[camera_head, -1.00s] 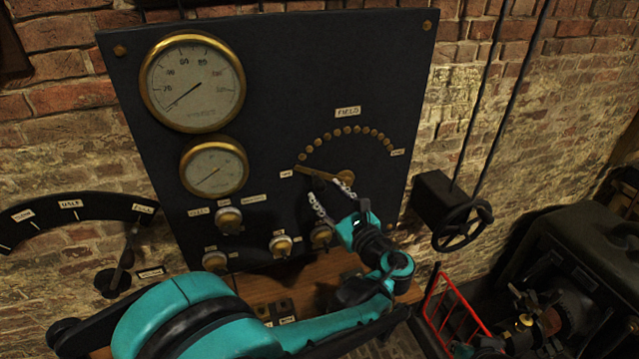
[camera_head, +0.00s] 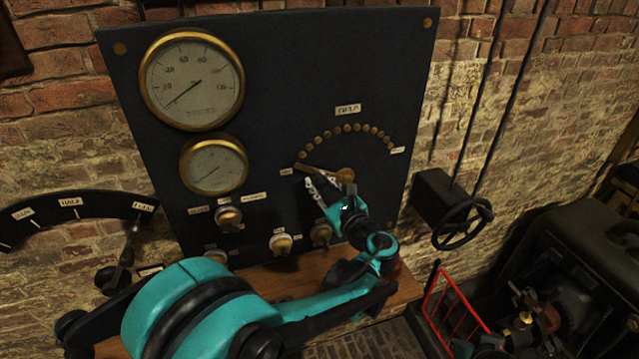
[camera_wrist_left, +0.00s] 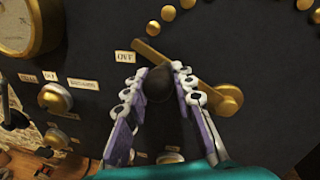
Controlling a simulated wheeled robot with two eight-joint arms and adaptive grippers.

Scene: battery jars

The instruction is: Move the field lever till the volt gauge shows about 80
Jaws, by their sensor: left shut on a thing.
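The field lever (camera_head: 313,168) is a brass bar on the dark panel, pointing left at the OFF label, below an arc of brass studs. In the left wrist view its bar (camera_wrist_left: 149,51) runs from OFF to a round brass pivot, with a black knob (camera_wrist_left: 158,84) standing out from it. My left gripper (camera_head: 325,183) is shut on the knob, one finger on each side. The large brass-rimmed gauge (camera_head: 205,98), top left, has its needle at lower left, below the 20 mark; its lettering is too small to read. My right gripper is out of view.
A smaller gauge (camera_head: 214,166) sits below the large one. Several brass switch knobs, one here (camera_head: 228,217), line the panel's lower part. A black handwheel (camera_head: 462,224) is to the right, with a red frame (camera_head: 455,310) below. A wooden shelf (camera_head: 283,275) lies under the panel.

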